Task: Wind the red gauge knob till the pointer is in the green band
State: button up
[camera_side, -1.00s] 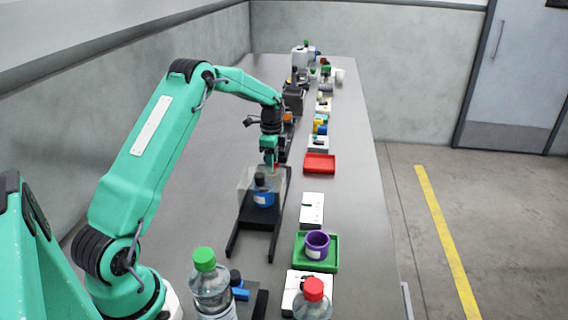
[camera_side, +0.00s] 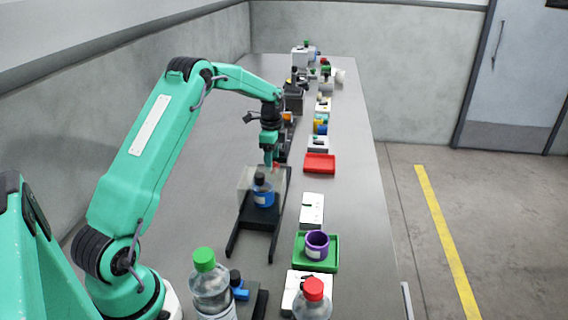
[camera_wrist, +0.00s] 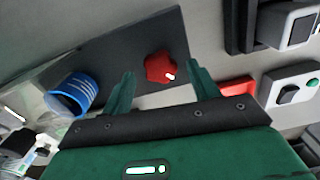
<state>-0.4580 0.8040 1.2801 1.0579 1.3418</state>
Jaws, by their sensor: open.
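The red knob (camera_wrist: 164,67), lobed with a white mark on its rim, stands on a dark plate in the wrist view. In the side view only a bit of red (camera_side: 277,166) shows beside my fingers. My gripper (camera_wrist: 162,73) is open, with one green finger on each side of the knob in the picture. I cannot tell whether the fingertips are level with it or touch it. In the side view my gripper (camera_side: 269,161) points down over the far end of the black stand (camera_side: 259,222). I can make out no pointer or green band.
A blue-labelled bottle (camera_side: 263,194) stands by a clear panel on the black stand, close to my gripper. A red tray (camera_side: 320,163), a white box (camera_side: 311,210) and a green tray (camera_side: 334,262) with a purple cup (camera_side: 317,245) lie to the right.

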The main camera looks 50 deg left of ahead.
jog(key=shift+r, duration=3.35)
jog(key=s+d+r+n+t, duration=0.1)
jog(key=s+d+r+n, duration=0.2)
jog(key=s+d+r, duration=0.4)
jog(key=s+d+r+n+t, duration=0.2)
jog(key=s+d+r, duration=0.2)
jog(key=d+r, duration=0.4)
jog(key=s+d+f+n+t, duration=0.1)
jog(key=s+d+n, duration=0.1)
jog(key=s+d, duration=0.3)
jog(key=s+d+f+n+t, duration=0.1)
jog(key=s+d, duration=0.4)
jog(key=s, duration=0.8)
jog(key=shift+d+f+n+t, duration=0.25)
jog(key=shift+f+n, duration=0.25)
jog(key=shift+n, duration=0.6)
